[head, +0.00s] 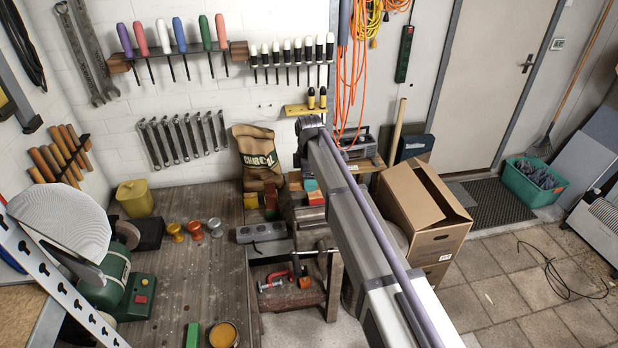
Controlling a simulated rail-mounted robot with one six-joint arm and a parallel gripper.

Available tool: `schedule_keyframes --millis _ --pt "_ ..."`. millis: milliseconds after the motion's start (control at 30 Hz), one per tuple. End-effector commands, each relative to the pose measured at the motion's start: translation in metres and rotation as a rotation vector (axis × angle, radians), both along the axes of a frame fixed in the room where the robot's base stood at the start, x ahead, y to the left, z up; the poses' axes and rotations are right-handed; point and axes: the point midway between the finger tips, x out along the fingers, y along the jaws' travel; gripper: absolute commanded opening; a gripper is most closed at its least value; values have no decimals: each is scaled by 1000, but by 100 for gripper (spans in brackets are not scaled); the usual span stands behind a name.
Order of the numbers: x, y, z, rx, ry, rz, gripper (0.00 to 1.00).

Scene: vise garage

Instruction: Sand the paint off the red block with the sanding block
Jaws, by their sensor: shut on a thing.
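A small red block (315,198) shows at the vise (310,214) on the workbench's right end, partly hidden by my arm. A teal-topped block, which looks like the sanding block (310,185), is right above it; I cannot tell whether the two touch. My gripper (305,172) points down over this spot, small and dark beneath my wrist, and is shut on the sanding block. Its fingertips are hard to make out, and my forearm covers the right side of the vise. How much paint is on the red block is too small to tell.
Red and yellow pieces (269,196) stand left of the vise, before a brown sack (258,155). A grey socket strip (262,232) lies nearer. A green bench grinder (112,285) is at left. A cardboard box (425,212) stands right. The bench's middle is mostly clear.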

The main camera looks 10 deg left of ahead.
Motion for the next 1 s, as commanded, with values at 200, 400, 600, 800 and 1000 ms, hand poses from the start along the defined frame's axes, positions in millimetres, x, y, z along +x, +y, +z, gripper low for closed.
schedule_keyframes --millis 200,400,600,800,1000 --pt "1 -2 24 0 0 -2 46" --pt "1 -2 31 0 0 -3 46" --pt "1 -2 30 0 0 -3 46" --pt "1 -2 30 0 0 -3 46" --pt "1 -2 30 0 0 -3 46"
